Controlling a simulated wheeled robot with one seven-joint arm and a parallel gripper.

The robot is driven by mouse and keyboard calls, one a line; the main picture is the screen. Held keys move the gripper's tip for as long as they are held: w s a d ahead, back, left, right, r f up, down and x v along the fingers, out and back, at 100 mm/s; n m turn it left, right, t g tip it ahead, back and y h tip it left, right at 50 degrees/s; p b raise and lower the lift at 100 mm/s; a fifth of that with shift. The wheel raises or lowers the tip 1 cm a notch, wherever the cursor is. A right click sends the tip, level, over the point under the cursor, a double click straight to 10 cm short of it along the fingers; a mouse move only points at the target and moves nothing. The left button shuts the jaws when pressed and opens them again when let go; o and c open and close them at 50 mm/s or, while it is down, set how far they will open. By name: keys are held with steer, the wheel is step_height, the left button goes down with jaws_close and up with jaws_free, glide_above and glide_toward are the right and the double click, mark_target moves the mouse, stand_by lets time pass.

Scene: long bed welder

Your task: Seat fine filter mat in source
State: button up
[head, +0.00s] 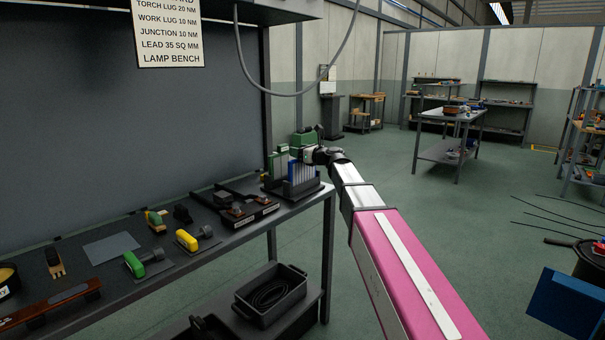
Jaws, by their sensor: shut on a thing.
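My gripper (309,156) is small and far off at the right end of the bench, directly above a blue unit. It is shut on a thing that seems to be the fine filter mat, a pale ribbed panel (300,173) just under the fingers. The blue unit (303,188), which looks like the source, stands on a dark base at the bench corner. The panel's lower part meets the blue unit in the picture. I cannot tell how deep it sits, and the fingertips are too small to make out.
Green-edged panels (278,163) stand just left of the blue unit, and a green object (303,138) shows behind my gripper. A dark fixture (248,212), a yellow-handled tool (190,239) and a green-handled tool (140,262) lie along the bench (215,258).

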steer(key=shift+r, duration=1.55)
step_height(320, 180, up, 6)
steer(key=shift+f, duration=0.1)
stand_by(0.7)
stand_by(1.1)
